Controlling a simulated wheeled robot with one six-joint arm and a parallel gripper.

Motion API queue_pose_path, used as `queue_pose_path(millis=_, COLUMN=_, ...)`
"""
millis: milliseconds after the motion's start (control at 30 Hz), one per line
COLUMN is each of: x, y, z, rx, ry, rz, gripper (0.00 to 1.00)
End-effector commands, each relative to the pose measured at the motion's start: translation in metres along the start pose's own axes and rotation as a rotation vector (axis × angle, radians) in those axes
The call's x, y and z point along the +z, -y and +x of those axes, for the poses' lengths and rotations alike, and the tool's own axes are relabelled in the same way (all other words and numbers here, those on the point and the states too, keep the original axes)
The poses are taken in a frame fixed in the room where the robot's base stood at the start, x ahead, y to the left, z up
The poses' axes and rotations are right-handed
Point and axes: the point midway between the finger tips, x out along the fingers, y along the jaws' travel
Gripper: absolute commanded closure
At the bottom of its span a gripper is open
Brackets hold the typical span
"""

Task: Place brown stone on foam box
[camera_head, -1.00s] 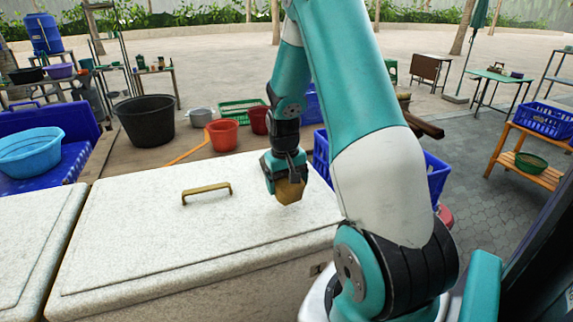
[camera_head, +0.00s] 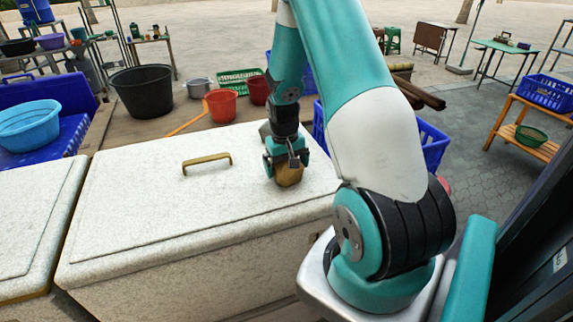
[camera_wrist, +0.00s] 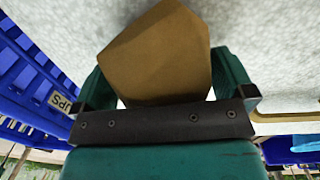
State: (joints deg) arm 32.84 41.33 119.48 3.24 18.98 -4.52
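The brown stone (camera_head: 289,176) is a faceted lump between the fingers of my gripper (camera_head: 287,163), low over the right part of the foam box (camera_head: 150,215). The box is white and speckled, with a closed lid and a brass handle. In the wrist view the stone (camera_wrist: 160,50) fills the space between the two teal fingers of my gripper (camera_wrist: 163,75), which appear to touch its sides. The stone's underside is at or very near the lid; I cannot tell whether it touches.
A brass handle (camera_head: 207,162) rises from the lid left of the stone. A second white box (camera_head: 35,215) stands at the left. Blue crates (camera_head: 432,148) stand behind and right of the foam box. Buckets, including a red one (camera_head: 221,105), stand beyond it. The lid is otherwise clear.

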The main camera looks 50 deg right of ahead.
Motion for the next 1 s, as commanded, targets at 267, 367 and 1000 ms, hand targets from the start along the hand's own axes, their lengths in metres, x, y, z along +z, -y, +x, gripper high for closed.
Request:
queue_pose_path(millis=267, x=-0.001, y=0.0, z=-0.013, rx=0.0, ry=-0.004, rz=0.0, gripper=0.0)
queue_pose_path(millis=367, x=-0.001, y=0.0, z=-0.03, rx=0.0, ry=-0.007, rz=0.0, gripper=0.0)
queue_pose_path(millis=1000, x=0.0, y=0.001, z=-0.123, rx=-0.001, ry=-0.001, rz=-0.003, gripper=0.0)
